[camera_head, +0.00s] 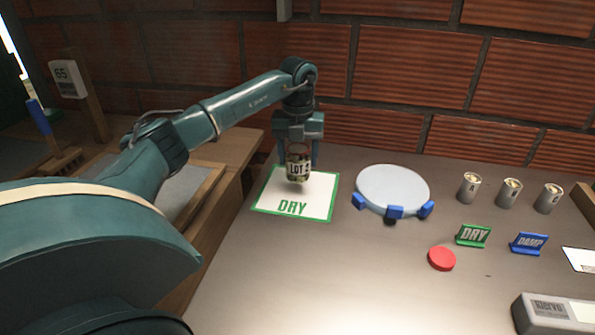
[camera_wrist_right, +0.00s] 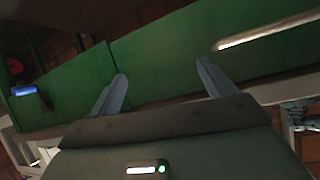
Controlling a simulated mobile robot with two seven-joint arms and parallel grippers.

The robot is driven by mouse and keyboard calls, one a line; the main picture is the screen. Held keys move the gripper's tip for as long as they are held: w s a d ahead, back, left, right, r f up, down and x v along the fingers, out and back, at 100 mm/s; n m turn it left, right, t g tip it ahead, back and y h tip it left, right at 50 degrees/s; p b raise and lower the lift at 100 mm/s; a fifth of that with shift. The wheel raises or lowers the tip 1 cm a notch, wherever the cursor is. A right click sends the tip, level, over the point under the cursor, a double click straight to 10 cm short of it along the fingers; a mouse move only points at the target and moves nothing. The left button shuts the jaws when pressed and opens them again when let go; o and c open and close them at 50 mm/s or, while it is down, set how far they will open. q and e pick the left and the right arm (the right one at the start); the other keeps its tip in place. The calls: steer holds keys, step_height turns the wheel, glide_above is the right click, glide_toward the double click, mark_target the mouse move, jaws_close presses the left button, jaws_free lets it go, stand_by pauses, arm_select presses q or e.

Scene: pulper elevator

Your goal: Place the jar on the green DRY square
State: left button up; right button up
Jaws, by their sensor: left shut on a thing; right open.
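The jar (camera_head: 299,168), labelled "LOT 2", is upright between the fingers of my left gripper (camera_head: 299,160), which is shut on it. In the head view the jar is over the back part of the green-bordered DRY square (camera_head: 294,208). I cannot tell whether its base touches the square or is a little above it. My right gripper (camera_wrist_right: 162,85) shows in the right wrist view, open with nothing between its fingers. It is out of the head view.
Right of the square stands a round pale plate (camera_head: 392,186) with blue blocks. Farther right are several metal cups (camera_head: 509,191), a green DRY sign (camera_head: 473,236), a blue DAMP sign (camera_head: 528,243) and a red disc (camera_head: 441,258). The table's front middle is clear. A brick wall is behind.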

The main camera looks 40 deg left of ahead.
mark_target(298, 169)
arm_select(q)
steer(key=shift+f, duration=2)
steer(key=o, duration=1.1)
steer(key=shift+f, duration=0.2)
steer(key=shift+o, duration=0.2)
steer(key=shift+r, duration=0.1)
step_height(298, 169, up, 12)
steer(key=shift+r, duration=0.15)
